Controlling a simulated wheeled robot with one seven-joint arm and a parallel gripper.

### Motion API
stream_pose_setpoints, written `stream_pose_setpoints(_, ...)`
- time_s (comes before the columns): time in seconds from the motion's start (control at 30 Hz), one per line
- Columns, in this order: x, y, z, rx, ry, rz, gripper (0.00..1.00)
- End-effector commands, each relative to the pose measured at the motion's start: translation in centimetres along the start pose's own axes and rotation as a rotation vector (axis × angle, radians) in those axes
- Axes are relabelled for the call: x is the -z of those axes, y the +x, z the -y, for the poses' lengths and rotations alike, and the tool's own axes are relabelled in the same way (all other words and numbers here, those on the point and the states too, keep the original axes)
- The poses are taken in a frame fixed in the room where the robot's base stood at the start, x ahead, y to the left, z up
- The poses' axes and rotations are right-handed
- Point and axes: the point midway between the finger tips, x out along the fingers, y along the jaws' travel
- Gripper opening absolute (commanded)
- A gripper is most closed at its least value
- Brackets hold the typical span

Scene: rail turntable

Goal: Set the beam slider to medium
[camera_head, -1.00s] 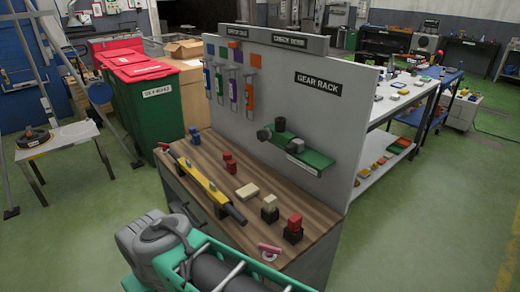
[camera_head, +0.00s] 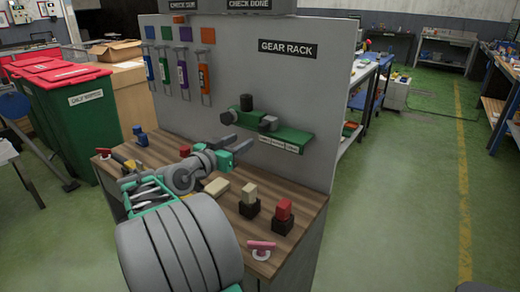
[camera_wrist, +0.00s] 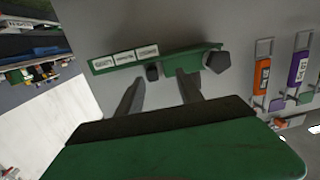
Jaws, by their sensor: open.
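The beam slider appears to be the green rail unit (camera_head: 290,138) under the GEAR RACK sign on the upright panel. A small dark knob (camera_head: 268,123) sits on it by the leftmost of three white labels; larger dark parts (camera_head: 246,103) stand at its left end. My gripper (camera_head: 237,143) is open and empty, its fingers pointing right toward the rail. In the wrist view, the rail (camera_wrist: 185,65) appears upside down and the small knob (camera_wrist: 152,72) shows between the open fingers (camera_wrist: 160,77), with no visible contact. The label words are too small to read.
The wooden bench (camera_head: 305,205) below holds a cream block (camera_head: 217,187), a cream-topped peg (camera_head: 250,192), a red-topped peg (camera_head: 283,210) and a pink handle (camera_head: 262,245). Coloured tags (camera_head: 183,72) hang on the panel left of the rail.

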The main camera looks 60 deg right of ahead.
Motion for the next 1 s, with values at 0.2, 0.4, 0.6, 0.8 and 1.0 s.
stream_pose_setpoints(0.2, 1.5, 3.1, -1.9, -0.063, 0.012, -0.080, 0.44)
stream_pose_setpoints(0.4, 1.8, 6.9, -2.2, -0.063, 0.012, -0.078, 0.44)
stream_pose_setpoints(0.6, 1.9, 8.8, -2.2, -0.058, 0.011, -0.077, 0.44)
stream_pose_setpoints(0.8, 1.9, 8.9, -2.1, -0.057, 0.011, -0.077, 0.44)
stream_pose_setpoints(1.0, 1.9, 8.8, -2.1, -0.056, 0.011, -0.076, 0.29)
